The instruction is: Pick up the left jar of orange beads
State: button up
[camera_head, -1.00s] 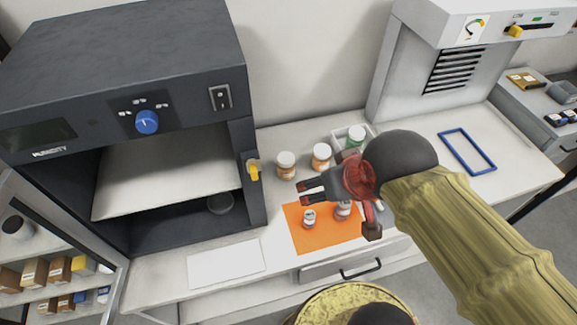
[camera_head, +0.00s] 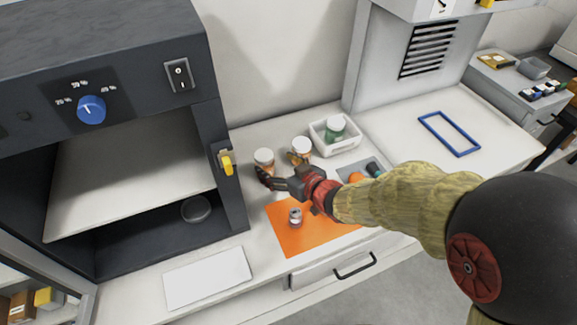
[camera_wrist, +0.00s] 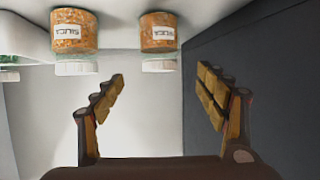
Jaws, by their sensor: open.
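The left jar of orange beads has a white lid (camera_head: 264,156) and stands upright on the white table, beside the dark cabinet. Its twin, the right jar (camera_head: 300,150), stands just to its right. My gripper (camera_head: 265,178) is open and empty, with its fingertips at the near side of the left jar, hiding its lower part. The other jar (camera_wrist: 75,30) shows at top left.
The dark cabinet (camera_head: 212,150) with a yellow latch rises close to the left. A white tray (camera_head: 335,147) holds a green jar behind to the right. An orange mat (camera_head: 298,243) with a small vial (camera_head: 295,217) lies in front. A blue frame (camera_head: 450,134) lies far right.

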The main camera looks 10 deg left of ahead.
aim_at(269, 161)
jog(key=b+x, duration=0.1)
jog(key=x, duration=0.2)
jog(key=b+x, duration=0.2)
jog(key=x, duration=0.2)
jog(key=shift+f, duration=0.5)
jog(key=shift+w+a, duration=0.2)
jog(key=shift+a, duration=0.05)
jog(key=shift+c, duration=1.3)
jog(key=c, duration=1.1)
jog(key=shift+r, duration=0.15)
jog(key=shift+c, duration=0.4)
